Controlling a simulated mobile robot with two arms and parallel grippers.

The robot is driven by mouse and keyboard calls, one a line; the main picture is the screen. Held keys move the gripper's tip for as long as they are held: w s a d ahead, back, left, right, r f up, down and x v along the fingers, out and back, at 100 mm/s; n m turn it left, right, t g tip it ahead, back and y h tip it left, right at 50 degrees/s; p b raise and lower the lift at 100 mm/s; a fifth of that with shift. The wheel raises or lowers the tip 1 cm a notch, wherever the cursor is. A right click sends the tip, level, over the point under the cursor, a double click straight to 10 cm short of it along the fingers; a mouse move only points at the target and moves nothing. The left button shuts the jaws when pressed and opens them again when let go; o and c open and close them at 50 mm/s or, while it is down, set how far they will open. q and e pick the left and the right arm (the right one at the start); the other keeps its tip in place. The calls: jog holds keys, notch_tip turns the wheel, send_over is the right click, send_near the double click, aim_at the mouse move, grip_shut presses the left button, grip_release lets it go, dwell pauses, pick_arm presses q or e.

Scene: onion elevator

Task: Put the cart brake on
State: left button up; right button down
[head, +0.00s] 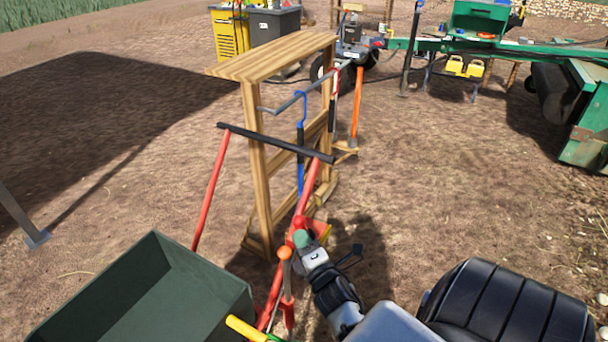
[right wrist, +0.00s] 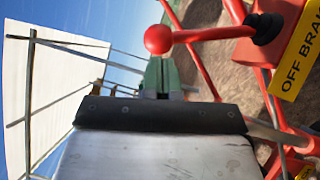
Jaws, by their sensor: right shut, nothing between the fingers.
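The cart has a dark green tub (head: 150,290) at lower left and a red frame with a black push bar (head: 275,143). In the right wrist view the brake lever (right wrist: 158,39) is a red ball on a red rod. The rod comes from a black boot (right wrist: 266,28) on a red box with a yellow label (right wrist: 298,62) reading "OFF" and "BRAK", cut by the edge. My right gripper (head: 301,238) is beside the red frame. Its green fingers (right wrist: 162,73) are shut and empty, just below the ball in the picture. Whether they touch it I cannot tell. My left gripper is out of view.
A wooden rack (head: 257,150) with hanging tools stands just beyond the push bar. An orange knob on a rod (head: 285,254) and a yellow handle (head: 246,328) are near my right arm. A black padded seat or cover (head: 510,312) lies at lower right. Open dirt surrounds these.

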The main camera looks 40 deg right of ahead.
pick_arm(q)
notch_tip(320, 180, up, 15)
jog(key=p, duration=1.5)
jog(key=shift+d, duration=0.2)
pick_arm(e)
jog(key=w+d+r+m+g+y, duration=0.1)
jog(key=w+d+m+g, duration=0.1)
jog(key=d, duration=0.4)
jog(key=w+d+r+m+g+y, duration=0.1)
jog(key=w+d+r+m+g, duration=0.1)
jog(key=d+m, duration=0.3)
jog(key=shift+d+r, duration=0.25)
jog(key=shift+d, duration=0.1)
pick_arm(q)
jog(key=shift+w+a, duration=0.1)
pick_arm(e)
jog(key=shift+d, duration=0.1)
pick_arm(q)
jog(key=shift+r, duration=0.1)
